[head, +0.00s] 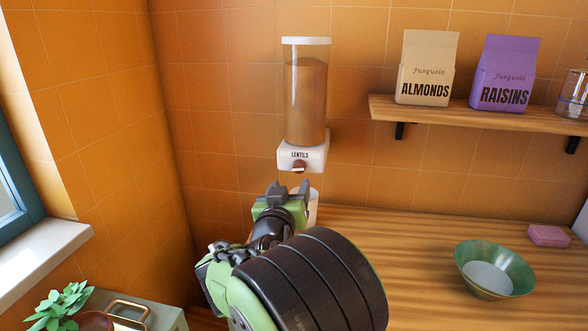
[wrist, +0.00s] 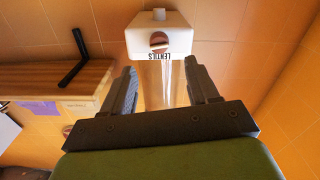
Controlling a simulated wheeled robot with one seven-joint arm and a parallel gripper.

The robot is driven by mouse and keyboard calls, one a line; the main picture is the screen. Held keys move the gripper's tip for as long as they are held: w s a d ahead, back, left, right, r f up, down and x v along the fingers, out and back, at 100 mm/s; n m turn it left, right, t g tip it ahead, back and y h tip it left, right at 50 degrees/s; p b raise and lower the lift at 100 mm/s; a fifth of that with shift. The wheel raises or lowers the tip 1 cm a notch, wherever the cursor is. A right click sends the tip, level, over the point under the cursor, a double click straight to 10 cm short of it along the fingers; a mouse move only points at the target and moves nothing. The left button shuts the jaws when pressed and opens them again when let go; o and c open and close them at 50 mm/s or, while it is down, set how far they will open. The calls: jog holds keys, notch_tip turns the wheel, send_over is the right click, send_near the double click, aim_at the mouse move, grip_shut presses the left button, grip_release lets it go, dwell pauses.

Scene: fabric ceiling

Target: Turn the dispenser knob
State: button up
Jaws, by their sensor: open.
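The lentil dispenser (head: 305,100) hangs on the tiled wall, a clear cylinder of brown lentils above a white base labelled LENTILS. Its small brown-red knob (head: 299,166) is on the front of the base, under the label. In the wrist view the dispenser is upside down, with the knob (wrist: 159,40) at top centre. My gripper (head: 288,188) is just below and in front of the base in the head view. Its two fingers are apart and empty, and the wrist view shows my gripper (wrist: 160,76) with the knob beyond the fingertips, not between them.
A white cup (head: 314,206) stands on the wooden counter (head: 400,245), partly hidden behind my gripper. A green bowl (head: 495,270) and a pink block (head: 549,236) are at right. A shelf (head: 480,117) holds almond and raisin bags. A window sill (head: 45,252) and plant are at left.

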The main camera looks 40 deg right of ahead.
aim_at(298, 170)
jog(key=p+x, duration=0.1)
jog(key=x, duration=0.7)
jog(key=shift+d, duration=0.2)
jog(key=c, duration=1)
jog(key=m+b, duration=0.1)
jog(key=b, duration=0.1)
jog(key=m+b, duration=0.1)
jog(key=b, duration=0.1)
jog(key=shift+f, duration=0.3)
jog(key=m+b, duration=0.2)
jog(key=b, duration=0.1)
jog(key=shift+r+m+b, duration=0.25)
jog(key=shift+m+b, duration=0.15)
jog(key=o, duration=1)
